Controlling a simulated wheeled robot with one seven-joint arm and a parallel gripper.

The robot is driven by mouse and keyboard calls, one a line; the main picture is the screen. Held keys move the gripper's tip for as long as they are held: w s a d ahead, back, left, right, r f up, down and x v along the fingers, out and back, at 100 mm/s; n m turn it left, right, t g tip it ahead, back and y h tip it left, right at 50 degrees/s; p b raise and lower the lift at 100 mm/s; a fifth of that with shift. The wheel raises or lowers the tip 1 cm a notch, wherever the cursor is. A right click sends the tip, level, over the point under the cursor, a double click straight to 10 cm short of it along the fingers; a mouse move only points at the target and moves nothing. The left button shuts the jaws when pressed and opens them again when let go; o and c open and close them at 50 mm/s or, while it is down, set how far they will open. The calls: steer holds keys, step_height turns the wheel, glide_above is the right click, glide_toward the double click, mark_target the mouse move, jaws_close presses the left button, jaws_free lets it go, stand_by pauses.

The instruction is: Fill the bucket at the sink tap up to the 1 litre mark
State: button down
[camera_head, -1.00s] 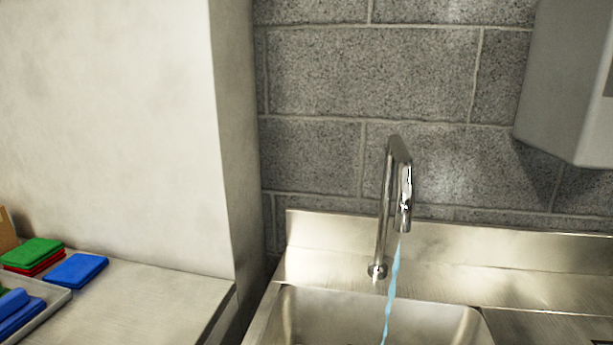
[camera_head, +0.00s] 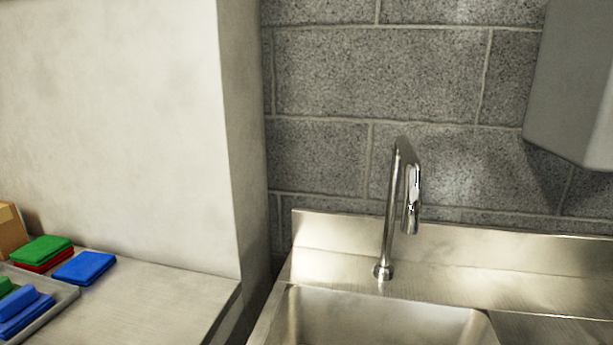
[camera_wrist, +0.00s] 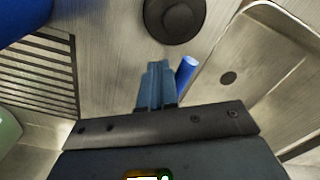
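The tap (camera_head: 401,205) stands at the back of the steel sink (camera_head: 380,303) in the head view, and no water runs from its spout. In the wrist view my gripper (camera_wrist: 158,72) has its blue-grey fingers together, with nothing visible between them. A small blue cylinder (camera_wrist: 187,70) is just right of the fingertips; I cannot tell whether they touch. A black round disc (camera_wrist: 175,16) lies beyond them. A large blue rounded thing (camera_wrist: 20,14) is cut off at the upper left; I cannot tell whether it is the bucket. No litre mark or water level is visible.
In the head view, coloured pads (camera_head: 84,267) and a tray (camera_head: 62,302) lie on the left counter. A grey wall box (camera_head: 575,90) hangs upper right.

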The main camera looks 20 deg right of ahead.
step_height(320, 180, up, 7)
steer(key=p, duration=0.5)
steer(key=shift+s, duration=0.1)
